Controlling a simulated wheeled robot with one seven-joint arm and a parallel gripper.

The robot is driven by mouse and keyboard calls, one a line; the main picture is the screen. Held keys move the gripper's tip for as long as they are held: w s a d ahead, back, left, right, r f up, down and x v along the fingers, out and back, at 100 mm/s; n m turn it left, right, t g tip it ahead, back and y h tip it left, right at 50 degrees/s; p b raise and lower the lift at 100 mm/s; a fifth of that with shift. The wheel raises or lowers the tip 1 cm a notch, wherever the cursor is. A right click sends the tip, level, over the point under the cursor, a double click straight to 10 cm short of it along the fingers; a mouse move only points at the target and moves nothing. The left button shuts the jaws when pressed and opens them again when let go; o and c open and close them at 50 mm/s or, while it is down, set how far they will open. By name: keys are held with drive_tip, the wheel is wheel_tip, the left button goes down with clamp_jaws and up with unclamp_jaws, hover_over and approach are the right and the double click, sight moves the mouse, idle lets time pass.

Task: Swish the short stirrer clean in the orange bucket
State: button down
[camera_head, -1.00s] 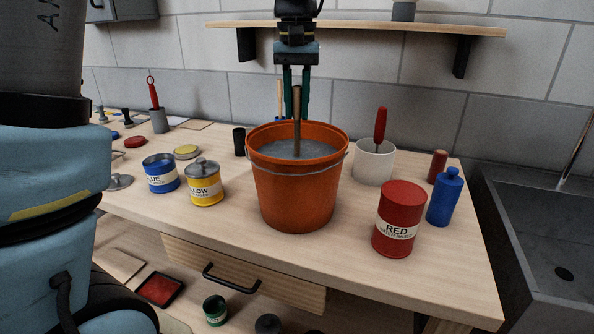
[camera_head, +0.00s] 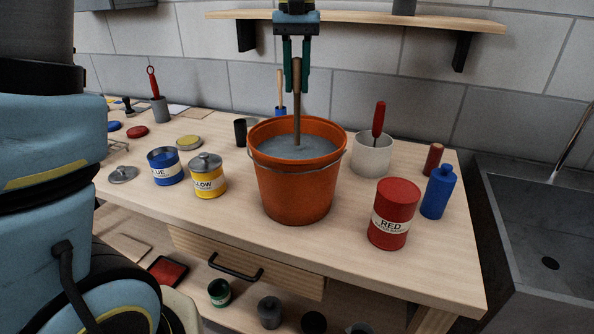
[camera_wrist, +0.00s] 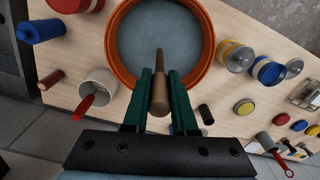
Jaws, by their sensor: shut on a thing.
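The orange bucket (camera_head: 296,190) stands upright on the wooden bench, filled with grey liquid, which also shows in the wrist view (camera_wrist: 160,42). My gripper (camera_head: 297,70) is above the bucket, its green fingers shut on the brown wooden stirrer (camera_head: 297,98). The stirrer hangs upright with its lower end in the liquid, so that end is hidden. In the wrist view the stirrer (camera_wrist: 160,90) sits between the fingers and points into the bucket.
A white pot (camera_head: 371,156) with a red-handled tool stands right of the bucket. A red can (camera_head: 394,214) and blue bottle (camera_head: 438,192) are near the right edge. Blue (camera_head: 165,168) and yellow (camera_head: 207,178) cans stand left. A shelf (camera_head: 370,22) is above.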

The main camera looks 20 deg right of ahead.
sight(297, 58)
drive_tip(key=shift+r+p, duration=1.55)
drive_tip(key=shift+r, duration=0.5)
